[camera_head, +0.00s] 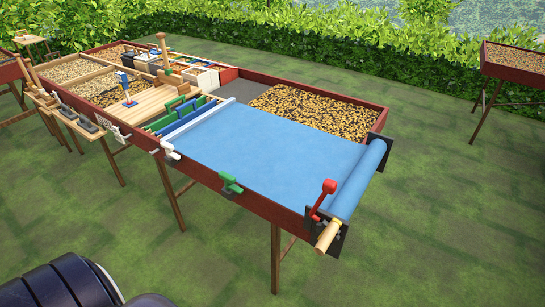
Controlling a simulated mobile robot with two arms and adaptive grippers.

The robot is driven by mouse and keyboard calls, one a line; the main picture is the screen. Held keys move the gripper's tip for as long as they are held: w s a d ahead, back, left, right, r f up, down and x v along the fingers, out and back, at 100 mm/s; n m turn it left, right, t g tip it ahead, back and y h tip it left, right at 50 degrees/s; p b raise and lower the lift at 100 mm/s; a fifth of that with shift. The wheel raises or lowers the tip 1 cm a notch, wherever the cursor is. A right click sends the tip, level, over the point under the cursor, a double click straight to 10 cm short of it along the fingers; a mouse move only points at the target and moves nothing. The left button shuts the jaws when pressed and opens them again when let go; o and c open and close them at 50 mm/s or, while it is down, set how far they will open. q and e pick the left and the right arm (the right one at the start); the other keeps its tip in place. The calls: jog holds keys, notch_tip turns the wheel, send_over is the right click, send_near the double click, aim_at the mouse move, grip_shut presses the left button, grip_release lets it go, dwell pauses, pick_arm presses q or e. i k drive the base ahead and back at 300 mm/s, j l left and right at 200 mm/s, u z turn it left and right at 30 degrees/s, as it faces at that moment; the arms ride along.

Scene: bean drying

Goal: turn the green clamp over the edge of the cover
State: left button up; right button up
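The green clamp (230,184) sits on the front rim of the long red-brown drying tray (265,205), about midway along the blue cover's (270,150) front edge. A small grey part shows below it. The clamp is too small to tell surely whether its arm lies on the cover or just beside it. The cover is spread flat over the front part of the tray, with its remainder on a roll at the right end. Neither gripper is in view; only a dark rounded part of mine shows at the bottom left.
A red lever (323,196) and a wooden handle (327,236) stand at the tray's right end. A white clamp (169,151) is on the front rim at the cover's left end. Beans (315,110) lie uncovered behind the cover. Grass in front is clear.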

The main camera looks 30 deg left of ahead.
aim_at(229, 179)
jog(key=u, duration=1.4)
